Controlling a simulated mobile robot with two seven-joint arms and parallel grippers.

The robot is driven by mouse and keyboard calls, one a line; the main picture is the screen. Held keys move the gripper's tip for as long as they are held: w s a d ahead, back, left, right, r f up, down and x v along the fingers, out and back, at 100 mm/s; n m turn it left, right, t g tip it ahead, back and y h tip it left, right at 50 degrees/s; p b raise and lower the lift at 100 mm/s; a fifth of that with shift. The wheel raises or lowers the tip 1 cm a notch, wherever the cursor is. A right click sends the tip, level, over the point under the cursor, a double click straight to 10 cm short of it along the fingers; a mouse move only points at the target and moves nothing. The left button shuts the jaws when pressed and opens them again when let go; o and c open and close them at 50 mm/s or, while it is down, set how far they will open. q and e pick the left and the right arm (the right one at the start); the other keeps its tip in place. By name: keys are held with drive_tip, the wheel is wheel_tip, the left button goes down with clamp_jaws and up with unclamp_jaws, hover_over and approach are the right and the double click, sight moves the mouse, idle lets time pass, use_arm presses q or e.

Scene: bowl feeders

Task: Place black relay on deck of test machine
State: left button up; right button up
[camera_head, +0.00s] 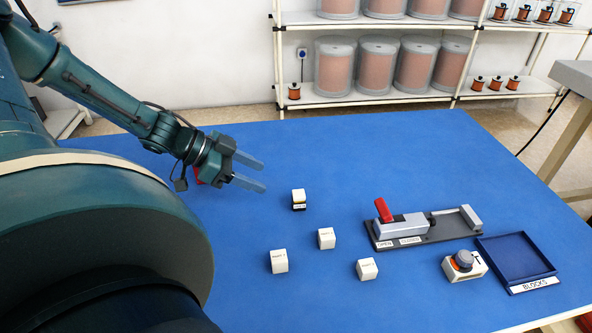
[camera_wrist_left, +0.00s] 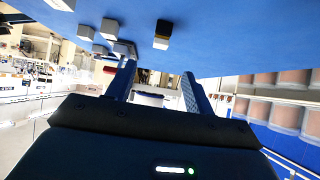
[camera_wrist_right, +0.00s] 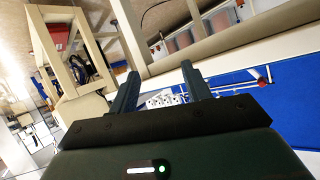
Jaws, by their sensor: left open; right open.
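The black relay (camera_head: 298,200), a small block with a white top and a dark lower part, stands upright on the blue table. It also shows in the left wrist view (camera_wrist_left: 162,34), beyond the fingers. The test machine (camera_head: 412,226) has a dark base, a grey body and a raised red lever, and stands right of the relay. My left gripper (camera_head: 263,175) is open and empty, up and left of the relay in the head view, apart from it. My right gripper (camera_wrist_right: 160,70) is open and empty in its wrist view and out of the head view.
Several white blocks, such as this one (camera_head: 279,261), stand near the relay. A blue tray (camera_head: 515,262) labelled BLOCKS lies at the right. A white box with a dark knob (camera_head: 463,264) sits beside it. A red thing is partly hidden behind my left gripper. The table's back middle is clear.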

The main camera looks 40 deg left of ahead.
sight(293, 194)
use_arm(q)
drive_tip(key=b+x, duration=0.2)
drive_tip(key=x, duration=0.4)
drive_tip(key=shift+w+f, duration=0.1)
drive_tip(key=shift+f, duration=0.35)
drive_tip(key=shift+w+d+f+b, duration=0.2)
drive_tip(key=shift+w+d+b, duration=0.05)
drive_tip(key=shift+w+b, duration=0.1)
drive_tip(key=shift+w+d+f+b, duration=0.2)
drive_tip(key=shift+d+f+b, duration=0.05)
drive_tip(key=shift+f+b, duration=0.15)
drive_tip(key=b+x, duration=0.2)
drive_tip(key=x, duration=0.1)
drive_tip(key=shift+f, duration=0.25)
drive_tip(key=shift+w+d+f, duration=0.15)
drive_tip(key=shift+w+d, duration=0.1)
drive_tip(key=shift+w, duration=0.1)
use_arm(e)
drive_tip(key=shift+s+d+r+t, duration=0.3)
drive_tip(key=shift+d+r+t, duration=0.05)
drive_tip(key=shift+d+t, duration=0.25)
drive_tip(key=shift+s+d+r+t, duration=0.25)
drive_tip(key=shift+d+r+t, duration=0.05)
drive_tip(key=shift+d+t, duration=0.25)
use_arm(q)
drive_tip(key=c, duration=1.1)
use_arm(e)
drive_tip(key=shift+a, duration=0.2)
